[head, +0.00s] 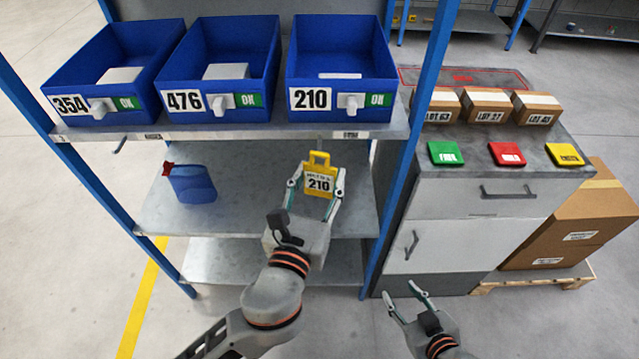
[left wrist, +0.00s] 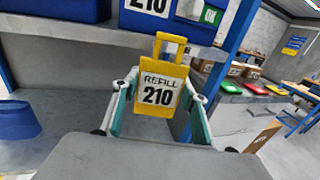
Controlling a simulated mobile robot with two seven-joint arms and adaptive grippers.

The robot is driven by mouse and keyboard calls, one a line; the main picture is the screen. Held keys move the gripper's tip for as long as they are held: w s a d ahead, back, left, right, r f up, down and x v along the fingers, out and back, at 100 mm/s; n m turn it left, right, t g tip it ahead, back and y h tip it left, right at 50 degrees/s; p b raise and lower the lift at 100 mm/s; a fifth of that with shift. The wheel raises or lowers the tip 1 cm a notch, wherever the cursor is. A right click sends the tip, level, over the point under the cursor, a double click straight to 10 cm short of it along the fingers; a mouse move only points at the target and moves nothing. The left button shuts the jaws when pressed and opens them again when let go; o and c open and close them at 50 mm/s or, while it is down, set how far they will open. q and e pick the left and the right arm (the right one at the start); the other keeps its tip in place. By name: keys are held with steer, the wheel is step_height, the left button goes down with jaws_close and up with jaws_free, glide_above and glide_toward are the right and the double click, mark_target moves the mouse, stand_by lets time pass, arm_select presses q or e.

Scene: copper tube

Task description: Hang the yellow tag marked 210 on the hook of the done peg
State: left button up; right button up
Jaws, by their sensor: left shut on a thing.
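The yellow tag (head: 319,160) is marked REFILL 210 and has a loop at its top. My left gripper (head: 317,182) is shut on it and holds it upright, in front of the shelf rack below the blue 210 bin (head: 343,55). In the left wrist view the tag (left wrist: 158,94) stands between the two fingers, its loop free and apart from the shelf edge. A small dark peg (head: 119,146) sticks out below the shelf's front edge at the left; I cannot read whether it is the done peg. My right gripper (head: 401,290) is open and empty, low in front of the grey cabinet.
The upper shelf (head: 240,131) also bears bins 354 (head: 110,65) and 476 (head: 225,60), with white holders on their fronts. A blue upright (head: 408,150) separates the rack from the cabinet (head: 470,235).

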arm_select(q)
steer(key=shift+w+f+b, duration=0.15)
steer(key=shift+w+b, duration=0.5)
steer(key=shift+w, duration=1.25)
steer(key=shift+w+f+p, duration=0.45)
steer(key=shift+w+p, duration=0.05)
steer(key=shift+w, duration=0.1)
steer(key=o, duration=1)
steer(key=v, duration=1.2)
